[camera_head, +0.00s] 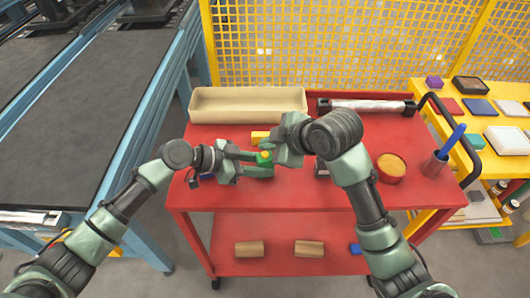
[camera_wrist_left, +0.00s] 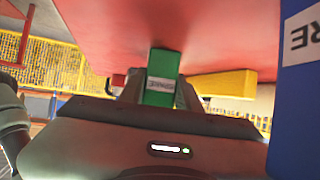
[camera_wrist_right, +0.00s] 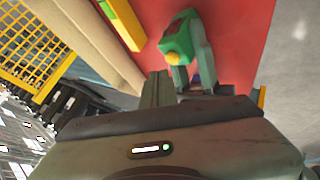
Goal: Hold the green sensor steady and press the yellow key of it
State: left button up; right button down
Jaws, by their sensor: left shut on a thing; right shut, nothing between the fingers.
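The green sensor (camera_head: 264,170) is on the red cart top, and its yellow key (camera_head: 264,156) faces up. My left gripper (camera_head: 257,164) is shut on the sensor from the left. The left wrist view shows the sensor (camera_wrist_left: 162,70) with a white label between the two fingers. My right gripper (camera_head: 268,143) is shut and empty, just behind and above the sensor. In the right wrist view its closed fingers (camera_wrist_right: 157,76) point near the yellow key (camera_wrist_right: 172,57), with a gap seeming to remain between them; the exact distance cannot be told.
A yellow block (camera_head: 259,135) lies behind the sensor, and a long beige tray (camera_head: 248,113) stands at the back. A blue labelled thing (camera_wrist_left: 300,110) stands beside my left gripper.

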aim_at(268, 158)
jog(key=shift+f, duration=0.15)
jog(key=shift+f, duration=0.3)
jog(key=shift+f, duration=0.45)
dwell(2.1)
jog(key=shift+r, duration=0.9)
jog(key=shift+r, duration=2.55)
